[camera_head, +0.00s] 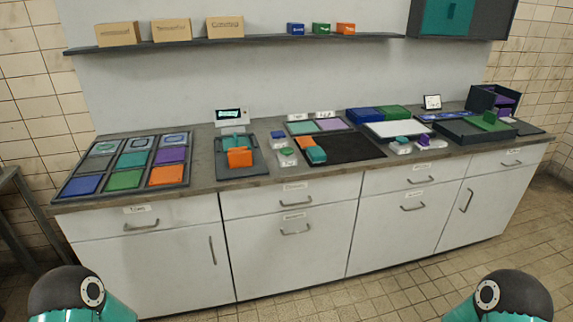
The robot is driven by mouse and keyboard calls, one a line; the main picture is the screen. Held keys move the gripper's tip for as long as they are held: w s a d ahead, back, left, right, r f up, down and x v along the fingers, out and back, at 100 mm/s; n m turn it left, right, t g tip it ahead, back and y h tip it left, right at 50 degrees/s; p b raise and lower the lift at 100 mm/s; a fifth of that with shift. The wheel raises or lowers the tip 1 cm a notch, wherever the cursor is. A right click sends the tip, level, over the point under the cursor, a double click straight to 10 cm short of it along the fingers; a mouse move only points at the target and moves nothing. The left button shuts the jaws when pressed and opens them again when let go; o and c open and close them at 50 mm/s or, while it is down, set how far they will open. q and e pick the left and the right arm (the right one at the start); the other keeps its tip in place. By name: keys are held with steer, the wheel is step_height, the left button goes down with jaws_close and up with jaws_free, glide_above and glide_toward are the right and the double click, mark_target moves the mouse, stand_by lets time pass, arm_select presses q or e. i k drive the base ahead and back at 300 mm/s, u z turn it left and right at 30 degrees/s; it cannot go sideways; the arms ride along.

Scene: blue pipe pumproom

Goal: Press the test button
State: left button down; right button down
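No part in view is clearly marked as the test button. A small white box with a green top (286,154) and one with a blue top (278,136) stand on the counter, left of centre; I cannot tell whether either is a button. To their left, a white display unit (231,116) with a lit screen stands behind a dark tray (222,171) holding an orange block (239,157) and a teal part. Only rounded teal and dark parts of my arms show in the bottom corners, well short of the counter. Both grippers are out of view.
A grid tray of coloured tiles (112,162) fills the counter's left end. A black mat (345,147) lies mid-counter. Trays and a small screen (432,102) stand at right. A shelf (240,42) with boxes hangs above. The floor before the drawers is clear.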

mark_target(286, 152)
steer(key=k, duration=0.45)
steer(key=z, duration=0.2)
steer(key=i, duration=0.7)
steer(key=z, duration=0.55)
steer(key=i, duration=1.4)
steer(key=u, duration=0.7)
